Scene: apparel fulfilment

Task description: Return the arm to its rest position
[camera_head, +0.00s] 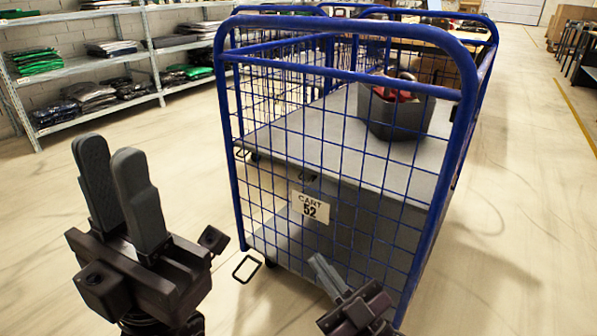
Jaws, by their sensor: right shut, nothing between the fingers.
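My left gripper (110,150) stands at the lower left of the head view, its two grey fingers pointing up with a gap between them. It is open and empty, over bare floor left of the cart. My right gripper (320,264) is low in the view, in front of the cart's lower front mesh. Its fingers are together with nothing between them. The arm links behind both grippers are mostly outside the picture.
A blue mesh cart (237,165) marked 52 stands close in front. A dark grey bin (395,118) with red contents sits on its upper shelf. Metal shelving (150,52) with folded clothes lines the left wall. Floor is clear left and right of the cart.

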